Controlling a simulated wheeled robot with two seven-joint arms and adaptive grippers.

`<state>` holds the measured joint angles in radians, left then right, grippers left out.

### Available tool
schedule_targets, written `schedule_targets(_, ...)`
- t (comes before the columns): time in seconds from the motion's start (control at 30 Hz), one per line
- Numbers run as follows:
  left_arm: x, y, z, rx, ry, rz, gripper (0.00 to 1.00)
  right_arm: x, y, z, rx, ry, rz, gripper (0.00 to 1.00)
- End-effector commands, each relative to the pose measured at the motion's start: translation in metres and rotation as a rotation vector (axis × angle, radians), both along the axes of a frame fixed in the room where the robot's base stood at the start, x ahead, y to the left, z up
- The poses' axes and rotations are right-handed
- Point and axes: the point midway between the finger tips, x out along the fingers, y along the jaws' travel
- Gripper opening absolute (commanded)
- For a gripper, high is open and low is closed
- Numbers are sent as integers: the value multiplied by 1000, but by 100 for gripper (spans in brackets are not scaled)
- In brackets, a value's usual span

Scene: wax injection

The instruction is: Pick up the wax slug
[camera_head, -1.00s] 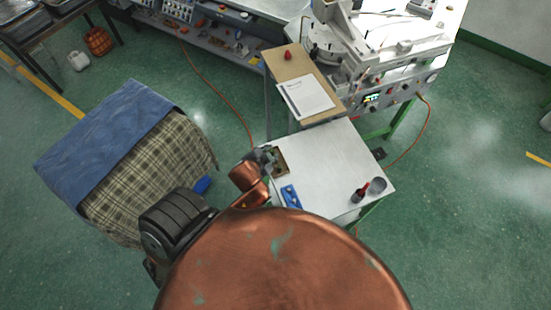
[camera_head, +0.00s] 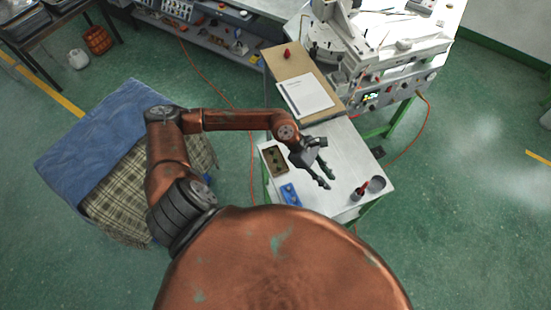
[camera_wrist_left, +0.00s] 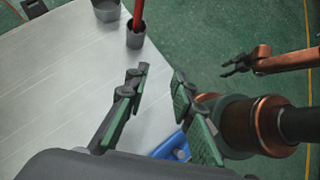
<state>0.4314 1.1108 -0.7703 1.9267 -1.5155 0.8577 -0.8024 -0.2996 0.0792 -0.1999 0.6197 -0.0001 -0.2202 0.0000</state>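A red stick (camera_head: 363,187) stands in a small dark cup (camera_head: 356,195) at the right front of the small white table (camera_head: 340,145). It also shows in the left wrist view (camera_wrist_left: 138,14), cut off by the top edge. I cannot tell whether it is the wax slug. My left gripper (camera_head: 324,179) is open and empty over the table, left of the cup. In the left wrist view its fingers (camera_wrist_left: 158,78) are spread, with the cup beyond them. My right gripper (camera_wrist_left: 237,66) shows only in that view, apparently open over the floor.
A grey cup (camera_head: 378,184) stands beside the dark cup. A brown plate with holes (camera_head: 273,160) and a blue block (camera_head: 290,195) lie on the table's left side. A board with a paper (camera_head: 305,96) and a red knob-like object (camera_head: 287,54) is behind.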

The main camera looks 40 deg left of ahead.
Motion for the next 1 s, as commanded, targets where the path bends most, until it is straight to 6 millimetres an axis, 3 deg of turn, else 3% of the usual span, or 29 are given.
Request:
schedule_targets(0.03, 4, 42, -17, 159, -18, -61, 22, 0, 0, 1, 0, 0, 0, 42)
schedule_targets(0.1, 4, 98, -34, 355, -18, -137, 22, 0, 0, 1, 0, 0, 0, 42)
schedule_targets(0.2, 5, 163, -42, 557, -1, -202, 22, 0, 0, 1, 0, -1, 0, 42)
schedule_targets(0.33, 5, 212, -41, 702, 25, -241, 22, 0, 0, 2, 0, -1, 0, 42)
schedule_targets(0.47, 3, 229, -46, 749, 39, -252, 22, 0, 0, 4, 0, -1, 0, 42)
schedule_targets(1.0, 4, 229, -111, 746, 40, -252, 22, 1, -1, 28, -1, -2, 0, 42)
